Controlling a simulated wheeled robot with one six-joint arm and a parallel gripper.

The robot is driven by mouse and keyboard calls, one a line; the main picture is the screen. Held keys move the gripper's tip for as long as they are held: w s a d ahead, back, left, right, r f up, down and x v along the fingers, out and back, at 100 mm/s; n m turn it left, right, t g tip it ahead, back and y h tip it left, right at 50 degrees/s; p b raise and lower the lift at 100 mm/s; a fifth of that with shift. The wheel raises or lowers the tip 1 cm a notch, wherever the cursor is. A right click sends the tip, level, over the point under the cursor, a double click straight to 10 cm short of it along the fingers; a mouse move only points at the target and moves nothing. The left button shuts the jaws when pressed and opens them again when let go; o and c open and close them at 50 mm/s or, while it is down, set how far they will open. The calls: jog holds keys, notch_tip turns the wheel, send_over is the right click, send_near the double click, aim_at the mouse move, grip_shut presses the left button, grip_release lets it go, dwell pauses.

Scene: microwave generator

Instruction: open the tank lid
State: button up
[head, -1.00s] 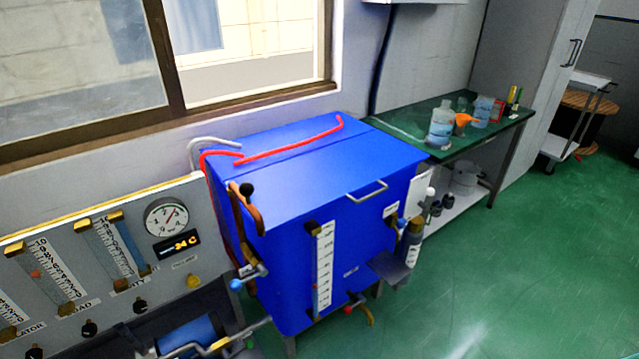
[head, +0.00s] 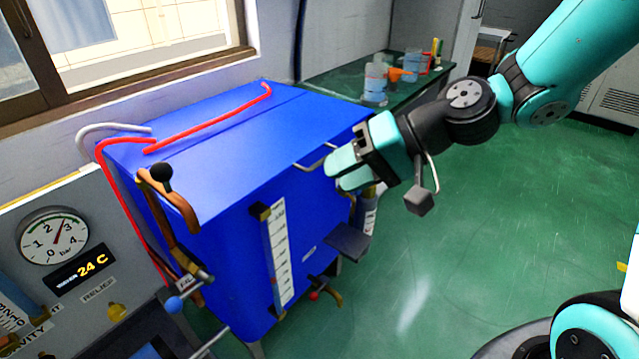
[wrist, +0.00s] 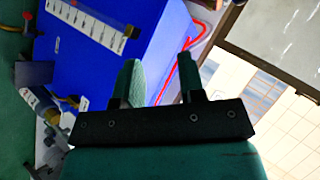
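The blue tank (head: 225,235) stands against the wall below the window, its flat blue lid (head: 240,135) lying closed on top. A pale bar handle (head: 308,166) is at the lid's front edge, its right part close to my gripper. My gripper (head: 340,172) is at the tank's upper front right, fingers pointing left toward the handle. In the wrist view, the two teal fingers (wrist: 160,78) stand apart with nothing seen between them, and the blue tank (wrist: 105,45) lies beyond. I cannot tell whether a finger touches the handle.
A red hose (head: 205,120) lies across the lid. A brown bracket with a black knob (head: 161,172) rises at the tank's left front. A gauge panel (head: 52,237) is at left. A green table (head: 335,80) with bottles stands behind. Green floor at right is open.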

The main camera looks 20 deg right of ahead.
jog(key=w+d+f+m+t+h+b, duration=0.1)
jog(key=w+d+f+m+t+b, duration=0.4)
jog(key=w+d+f+m+t, duration=0.55)
jog(key=shift+g, duration=0.75)
jog(key=x, duration=0.5)
jog(key=w+d+p+x, duration=0.1)
jog(key=x, duration=0.4)
jog(key=d+x, duration=0.1)
jog(key=x, duration=0.4)
jog(key=shift+w+f+p, duration=0.25)
jog(key=shift+p, duration=0.05)
jog(key=shift+c, duration=0.5)
grip_shut()
